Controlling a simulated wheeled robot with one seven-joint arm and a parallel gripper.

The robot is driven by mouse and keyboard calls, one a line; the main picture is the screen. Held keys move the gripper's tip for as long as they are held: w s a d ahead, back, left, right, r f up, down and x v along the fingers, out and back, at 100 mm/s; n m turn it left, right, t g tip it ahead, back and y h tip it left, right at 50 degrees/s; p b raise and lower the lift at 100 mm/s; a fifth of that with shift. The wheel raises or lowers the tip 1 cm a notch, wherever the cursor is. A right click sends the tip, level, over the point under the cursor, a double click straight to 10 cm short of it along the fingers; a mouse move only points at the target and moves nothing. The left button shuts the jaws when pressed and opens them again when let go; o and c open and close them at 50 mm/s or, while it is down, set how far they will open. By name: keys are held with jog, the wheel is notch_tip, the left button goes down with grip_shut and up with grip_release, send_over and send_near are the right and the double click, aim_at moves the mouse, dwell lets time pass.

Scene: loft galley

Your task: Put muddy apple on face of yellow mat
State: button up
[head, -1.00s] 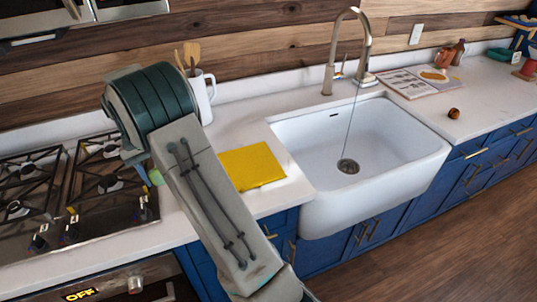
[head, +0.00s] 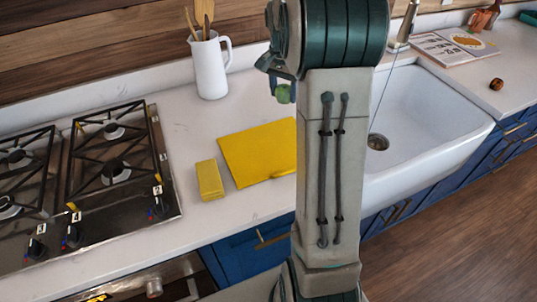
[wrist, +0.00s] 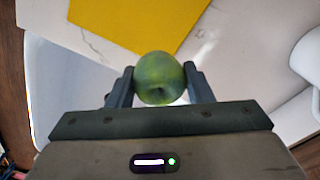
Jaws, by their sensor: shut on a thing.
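A green apple (wrist: 158,78) with darker patches is between the two fingers of my gripper (wrist: 159,70) in the wrist view, and the fingers are shut on it. In the head view the apple (head: 284,94) hangs at the end of my gripper (head: 276,82), above the counter near the far right part of the mat. The yellow mat (head: 250,153) lies flat on the white counter, its right end partly hidden by my arm. In the wrist view the mat (wrist: 132,20) shows beyond the apple, with no contact visible.
A yellow block (head: 209,180) lies just left of the mat. A white jug with wooden utensils (head: 210,68) stands behind it. The stove (head: 110,175) is at left and the sink (head: 440,110) at right. A small brown object (head: 496,84) lies right of the sink.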

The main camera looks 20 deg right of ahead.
jog(key=s+d+m, duration=0.2)
jog(key=d, duration=0.1)
jog(key=h, duration=0.1)
send_over(269, 147)
jog(key=shift+t, duration=0.3)
jog(key=f, duration=0.6)
jog(key=shift+a+f+p, duration=0.15)
jog(key=shift+a+p, duration=0.1)
jog(key=shift+p, duration=0.15)
jog(key=shift+s+a+f, duration=0.1)
jog(key=shift+f, duration=0.05)
jog(key=shift+f+p, duration=0.35)
jog(key=shift+f, duration=1.6)
jog(key=shift+f, duration=0.2)
jog(key=o, duration=1)
